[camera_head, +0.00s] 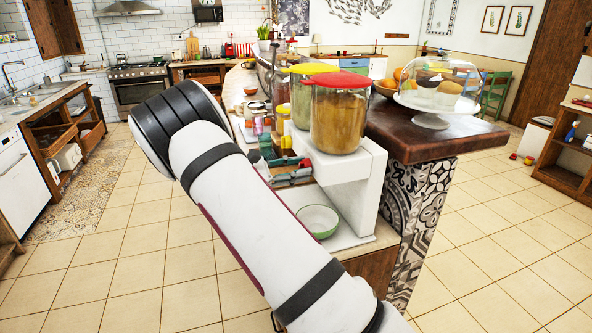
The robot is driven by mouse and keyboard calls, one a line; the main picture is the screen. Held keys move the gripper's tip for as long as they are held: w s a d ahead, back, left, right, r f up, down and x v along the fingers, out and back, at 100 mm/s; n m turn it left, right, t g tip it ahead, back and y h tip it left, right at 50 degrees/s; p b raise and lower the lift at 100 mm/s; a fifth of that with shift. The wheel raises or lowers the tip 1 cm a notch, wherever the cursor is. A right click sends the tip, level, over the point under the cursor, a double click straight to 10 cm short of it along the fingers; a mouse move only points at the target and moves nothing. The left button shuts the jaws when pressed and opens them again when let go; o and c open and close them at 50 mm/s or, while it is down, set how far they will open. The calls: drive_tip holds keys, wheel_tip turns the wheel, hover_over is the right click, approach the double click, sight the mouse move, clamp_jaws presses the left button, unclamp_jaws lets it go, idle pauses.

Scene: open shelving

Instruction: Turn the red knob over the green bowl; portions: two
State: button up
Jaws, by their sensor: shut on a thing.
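The dispenser (350,185) is a white stand at the counter's near end, with lidded clear jars on top. The nearest jar (340,120) has a red lid and brown-orange contents. The green bowl (317,221), pale inside with a green rim, sits upright on the white base below it and looks empty. My gripper (297,170) is at the dispenser's front, above the bowl and below the red-lidded jar. It is shut on what I take to be the red knob, which its fingers mostly hide. I cannot tell how far the knob is turned.
A yellow-lidded jar (301,97) and yellow knobs (287,141) are just behind. A glass dome (437,85) on a white stand and a fruit bowl (384,88) are on the dark counter (430,138) at right.

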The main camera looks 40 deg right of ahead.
drive_tip(key=m+b, duration=0.1)
drive_tip(key=m, duration=1.2)
drive_tip(key=shift+f, duration=0.1)
drive_tip(key=shift+m, duration=0.3)
drive_tip(key=o, duration=1.2)
drive_tip(key=v, duration=1.2)
drive_tip(key=shift+c, duration=0.2)
